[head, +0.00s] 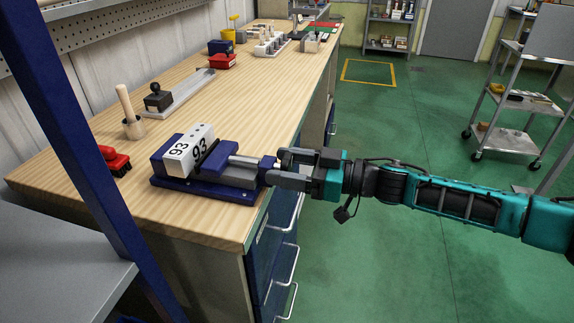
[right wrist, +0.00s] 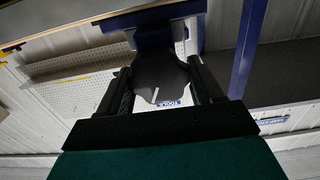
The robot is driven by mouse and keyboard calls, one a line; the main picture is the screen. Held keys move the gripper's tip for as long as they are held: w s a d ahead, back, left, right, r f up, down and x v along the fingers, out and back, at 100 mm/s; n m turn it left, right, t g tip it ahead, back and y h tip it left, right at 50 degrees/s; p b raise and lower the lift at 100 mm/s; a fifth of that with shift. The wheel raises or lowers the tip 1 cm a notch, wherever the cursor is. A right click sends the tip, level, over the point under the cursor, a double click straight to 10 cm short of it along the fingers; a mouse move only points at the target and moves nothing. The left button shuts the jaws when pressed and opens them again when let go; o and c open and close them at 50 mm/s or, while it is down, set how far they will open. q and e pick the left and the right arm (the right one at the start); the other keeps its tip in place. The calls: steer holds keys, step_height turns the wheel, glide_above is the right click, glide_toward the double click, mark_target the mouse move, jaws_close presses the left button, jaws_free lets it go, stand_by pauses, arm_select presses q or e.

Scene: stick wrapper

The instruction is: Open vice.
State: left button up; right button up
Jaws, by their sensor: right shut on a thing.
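The blue vice (head: 205,190) sits at the near right edge of the wooden workbench in the head view. A white block marked 93 (head: 184,152) stands in it against the blue jaw; whether it is tightly clamped I cannot tell. A light screw rod runs from the jaw to the vice's right end. My right gripper (head: 275,167) reaches in from the right and is shut on the vice handle at that end. The fingers hide most of the handle. In the right wrist view, a dark shape lies between the fingers (right wrist: 160,75). My left gripper is not in view.
A blue post stands at the left. The green floor at right is open up to a metal cart (head: 510,140).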

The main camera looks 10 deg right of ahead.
steer(key=shift+c, duration=1.3)
steer(key=shift+n+p, duration=0.35)
steer(key=shift+n, duration=0.15)
steer(key=shift+n+p, duration=0.3)
steer(key=shift+n, duration=0.7)
steer(key=o, duration=1)
steer(key=shift+c, duration=0.2)
steer(key=v, duration=1.3)
steer(key=shift+a, duration=0.1)
